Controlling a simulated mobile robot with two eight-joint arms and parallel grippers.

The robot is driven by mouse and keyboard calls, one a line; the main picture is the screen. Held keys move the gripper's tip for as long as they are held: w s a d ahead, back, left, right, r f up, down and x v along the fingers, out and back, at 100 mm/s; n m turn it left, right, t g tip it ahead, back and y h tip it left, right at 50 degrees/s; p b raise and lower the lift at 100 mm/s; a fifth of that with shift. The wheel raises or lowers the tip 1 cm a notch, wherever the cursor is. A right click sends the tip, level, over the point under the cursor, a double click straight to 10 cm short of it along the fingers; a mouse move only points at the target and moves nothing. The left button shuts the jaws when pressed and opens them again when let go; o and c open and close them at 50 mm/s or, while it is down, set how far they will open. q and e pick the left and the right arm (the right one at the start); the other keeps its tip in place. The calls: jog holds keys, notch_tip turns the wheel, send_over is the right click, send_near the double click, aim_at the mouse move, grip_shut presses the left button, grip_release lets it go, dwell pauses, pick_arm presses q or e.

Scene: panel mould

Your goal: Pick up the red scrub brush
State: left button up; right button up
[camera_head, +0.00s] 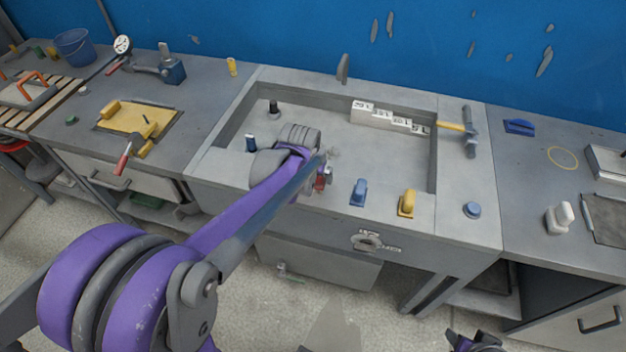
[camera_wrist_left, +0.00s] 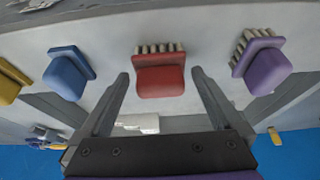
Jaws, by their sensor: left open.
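The red scrub brush (camera_wrist_left: 160,80) sits on the front rim of the mould, its pale bristles showing along one side in the left wrist view. In the head view only part of the red brush (camera_head: 321,181) shows beside my left arm. My left gripper (camera_wrist_left: 159,73) is open, with one finger on each side of the red brush and visible gaps to both. I cannot tell how far the fingers are from it in height. In the head view my left gripper is mostly hidden by my arm. My right gripper (camera_head: 475,342) shows only in part at the bottom edge.
A blue brush (camera_head: 359,192) and a yellow brush (camera_head: 407,203) stand along the same rim. A purple brush (camera_wrist_left: 265,68) is on the red one's other side.

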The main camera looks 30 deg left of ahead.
pick_arm(q)
jog(key=shift+x, duration=1.15)
jog(key=c, duration=1.3)
notch_tip(320, 180, up, 10)
jog(key=shift+r+p, duration=0.1)
jog(key=shift+p, duration=0.3)
jog(key=shift+c, duration=0.2)
